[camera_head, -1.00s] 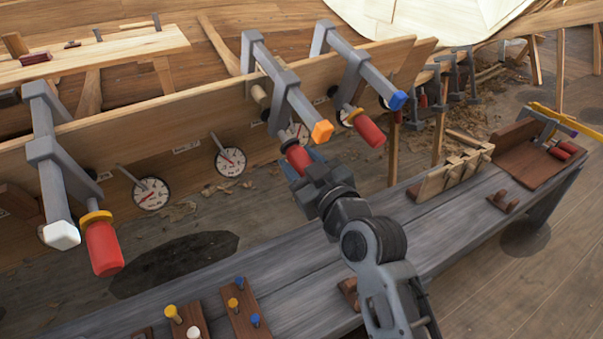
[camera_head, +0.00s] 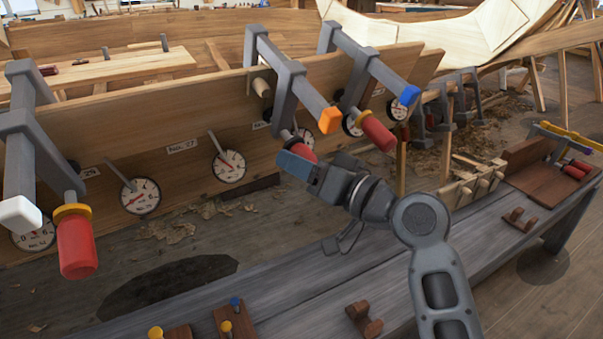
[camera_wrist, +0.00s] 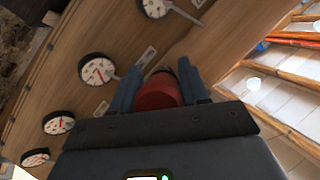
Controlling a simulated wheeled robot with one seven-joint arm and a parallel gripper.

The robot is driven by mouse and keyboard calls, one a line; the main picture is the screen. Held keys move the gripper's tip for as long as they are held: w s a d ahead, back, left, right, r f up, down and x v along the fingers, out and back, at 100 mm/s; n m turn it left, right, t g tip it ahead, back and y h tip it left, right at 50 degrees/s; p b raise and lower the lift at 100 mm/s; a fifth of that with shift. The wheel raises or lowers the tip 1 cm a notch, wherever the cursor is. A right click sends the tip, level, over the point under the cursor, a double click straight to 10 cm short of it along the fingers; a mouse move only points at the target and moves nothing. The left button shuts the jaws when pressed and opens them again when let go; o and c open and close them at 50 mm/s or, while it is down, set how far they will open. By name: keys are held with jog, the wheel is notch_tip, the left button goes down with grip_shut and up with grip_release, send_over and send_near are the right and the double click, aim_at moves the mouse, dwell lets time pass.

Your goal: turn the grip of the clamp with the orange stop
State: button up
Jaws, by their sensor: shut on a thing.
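The clamp with the orange stop (camera_head: 330,120) is a grey bar clamp hung over the top edge of the plank, in the middle of the head view. Its red grip (camera_head: 303,147) sits below the bar and is partly hidden by my gripper (camera_head: 294,164). In the wrist view the red grip (camera_wrist: 158,92) lies between the two blue fingers of my gripper (camera_wrist: 160,90), which are shut on it. The grip's far end is hidden in the head view.
A clamp with a blue stop (camera_head: 410,95) and red grip stands close to the right. A clamp with a white stop (camera_head: 20,215) hangs at the left. Dial gauges (camera_head: 229,166) line the plank (camera_head: 150,120). The grey bench (camera_head: 450,265) lies below my arm.

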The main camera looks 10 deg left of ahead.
jog(key=shift+s+f+m+g+y+b, duration=0.15)
jog(key=shift+m+g+y+b, duration=0.25)
jog(key=shift+m+y+b, duration=0.25)
jog(key=o, duration=1)
jog(key=shift+c, duration=0.2)
jog(key=v, duration=0.7)
jog(key=shift+s+d, duration=0.2)
jog(key=shift+d, duration=0.15)
